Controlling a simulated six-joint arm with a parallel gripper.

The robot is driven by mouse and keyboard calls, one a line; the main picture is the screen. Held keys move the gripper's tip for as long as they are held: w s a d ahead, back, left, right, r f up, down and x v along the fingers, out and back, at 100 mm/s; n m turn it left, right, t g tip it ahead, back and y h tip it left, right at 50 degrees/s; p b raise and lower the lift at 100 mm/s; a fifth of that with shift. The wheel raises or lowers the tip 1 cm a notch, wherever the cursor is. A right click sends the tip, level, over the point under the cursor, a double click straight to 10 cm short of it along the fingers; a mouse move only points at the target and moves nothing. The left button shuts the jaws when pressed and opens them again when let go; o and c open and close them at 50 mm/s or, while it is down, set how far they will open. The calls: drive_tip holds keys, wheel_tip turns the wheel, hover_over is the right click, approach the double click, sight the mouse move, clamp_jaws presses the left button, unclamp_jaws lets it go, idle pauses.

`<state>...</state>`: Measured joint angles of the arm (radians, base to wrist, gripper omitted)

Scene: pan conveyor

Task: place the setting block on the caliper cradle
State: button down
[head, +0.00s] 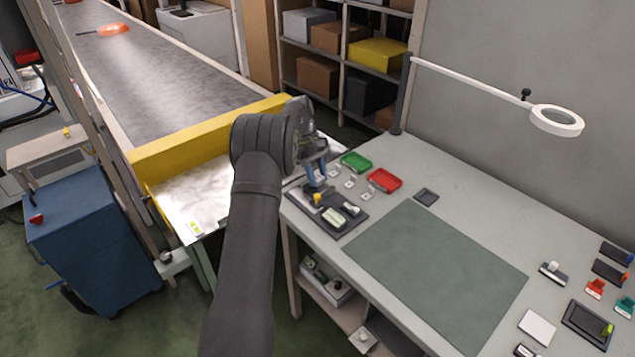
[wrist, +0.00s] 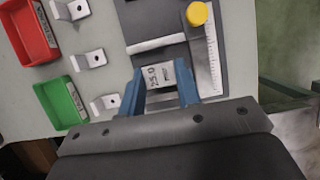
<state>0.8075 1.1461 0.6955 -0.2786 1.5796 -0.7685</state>
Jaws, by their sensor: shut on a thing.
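The setting block (wrist: 160,75), a small pale grey block marked 25.0, sits between the blue fingertips of my gripper (wrist: 163,83) in the wrist view. The gripper (head: 316,182) is shut on it. It is over the back left part of the dark caliper cradle (wrist: 150,18), which also shows in the head view (head: 345,226). A steel scale (wrist: 212,62) and a yellow knob (wrist: 197,13) are just right of the block in the wrist view. Whether the block touches the cradle cannot be told. In the head view the block is not distinguishable.
A green bin (head: 356,162) and a red bin (head: 383,180) stand behind the cradle, with small metal brackets (head: 349,184) beside them. A green mat (head: 435,272) lies clear to the right. The yellow-edged conveyor end (head: 200,145) is left of the table.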

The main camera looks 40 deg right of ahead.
sight(316, 177)
drive_tip(key=shift+f, duration=1.4)
drive_tip(key=shift+f, duration=0.1)
drive_tip(key=c, duration=1.1)
unclamp_jaws()
drive_tip(key=shift+o, duration=0.2)
drive_tip(key=v, duration=1.2)
